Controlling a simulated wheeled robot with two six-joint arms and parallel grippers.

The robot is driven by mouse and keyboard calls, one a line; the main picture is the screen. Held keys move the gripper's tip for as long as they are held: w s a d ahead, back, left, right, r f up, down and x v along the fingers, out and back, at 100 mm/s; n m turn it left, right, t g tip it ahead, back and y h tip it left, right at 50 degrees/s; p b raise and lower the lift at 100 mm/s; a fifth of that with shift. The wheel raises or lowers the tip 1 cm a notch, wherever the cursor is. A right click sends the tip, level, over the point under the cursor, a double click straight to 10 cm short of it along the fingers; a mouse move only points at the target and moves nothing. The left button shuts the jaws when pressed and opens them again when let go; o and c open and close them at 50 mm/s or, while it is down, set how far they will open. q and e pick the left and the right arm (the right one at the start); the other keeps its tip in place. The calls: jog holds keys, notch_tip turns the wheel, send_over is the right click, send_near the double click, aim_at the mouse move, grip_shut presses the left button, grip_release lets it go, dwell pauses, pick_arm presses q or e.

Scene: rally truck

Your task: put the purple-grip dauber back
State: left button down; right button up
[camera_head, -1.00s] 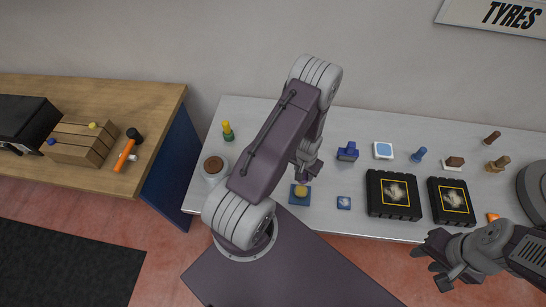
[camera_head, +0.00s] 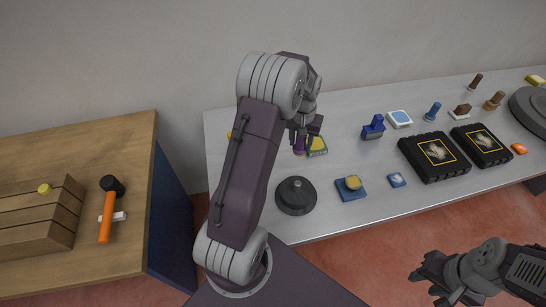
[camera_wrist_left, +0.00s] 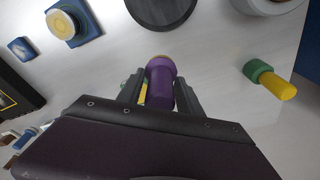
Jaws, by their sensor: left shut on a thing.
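The purple-grip dauber (camera_head: 299,148) is between the fingers of my left gripper (camera_head: 302,134), over the grey bench. In the left wrist view the shut fingers (camera_wrist_left: 160,95) hold the purple grip (camera_wrist_left: 160,84), with a tan end facing away. A green pad with yellow (camera_head: 317,146) is right beside it; a finger partly covers it in the wrist view. Whether the dauber touches the bench I cannot tell. My right gripper (camera_head: 436,284) is empty, its fingers apart, off the bench's front edge.
A dark round lid (camera_head: 296,195), a blue pad with yellow top (camera_head: 350,188) and a blue stamp (camera_head: 373,127) are on the bench. A slotted wooden block (camera_head: 40,222) and hammer (camera_head: 106,212) are on the left table.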

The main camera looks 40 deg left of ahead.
pick_arm(q)
jog(key=shift+w+d, duration=0.1)
jog(key=shift+w, duration=0.05)
jog(key=a+f, duration=0.2)
jog(key=a, duration=0.2)
jog(key=w+a+f+p, duration=0.1)
jog(key=a+f, duration=0.1)
jog(key=a, duration=0.2)
jog(key=a+f, duration=0.3)
jog(key=shift+w+a+p, duration=0.35)
jog(key=shift+a, duration=0.05)
notch_tip(320, 180, down, 4)
jog(key=shift+r+p, duration=0.25)
jog(key=shift+p, duration=0.25)
jog(key=shift+f, duration=0.25)
jog(key=c, duration=0.8)
grip_release()
